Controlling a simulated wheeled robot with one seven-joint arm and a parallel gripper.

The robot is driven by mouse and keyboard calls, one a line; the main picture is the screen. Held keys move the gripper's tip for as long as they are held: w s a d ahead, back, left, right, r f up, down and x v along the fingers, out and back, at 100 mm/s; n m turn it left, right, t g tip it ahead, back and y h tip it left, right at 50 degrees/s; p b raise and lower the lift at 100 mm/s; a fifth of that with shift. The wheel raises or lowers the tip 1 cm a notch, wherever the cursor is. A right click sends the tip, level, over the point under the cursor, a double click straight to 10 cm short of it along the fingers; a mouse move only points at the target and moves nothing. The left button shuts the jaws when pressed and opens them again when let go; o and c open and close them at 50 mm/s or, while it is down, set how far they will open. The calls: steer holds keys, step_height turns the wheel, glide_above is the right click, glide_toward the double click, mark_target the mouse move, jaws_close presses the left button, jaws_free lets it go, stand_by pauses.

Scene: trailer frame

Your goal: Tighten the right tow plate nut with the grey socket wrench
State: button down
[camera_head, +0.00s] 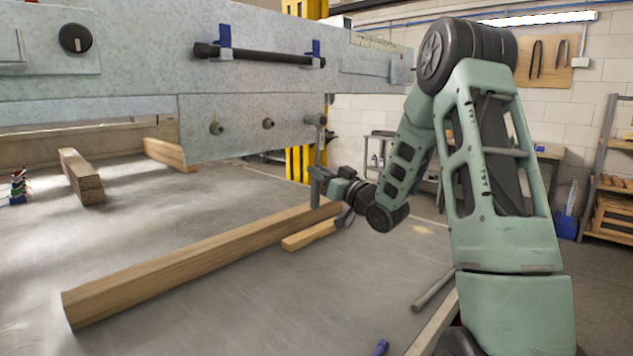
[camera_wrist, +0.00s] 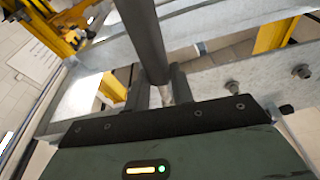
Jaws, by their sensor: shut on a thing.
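The grey tow plate (camera_head: 235,145) hangs below the frame beam, with two nuts, a left one (camera_head: 216,128) and a middle one (camera_head: 268,123), in plain view. My gripper (camera_head: 322,176) is shut on the grey socket wrench (camera_head: 318,150), low on its handle. Two nuts (camera_wrist: 302,72) show at right.
A black bar (camera_head: 260,55) with blue clips is on the frame above. A yellow post (camera_head: 297,163) stands behind the plate. A loose grey bar (camera_head: 433,290) lies at lower right.

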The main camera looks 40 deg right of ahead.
steer(key=shift+a+m, duration=0.35)
steer(key=shift+m, duration=0.05)
stand_by(0.5)
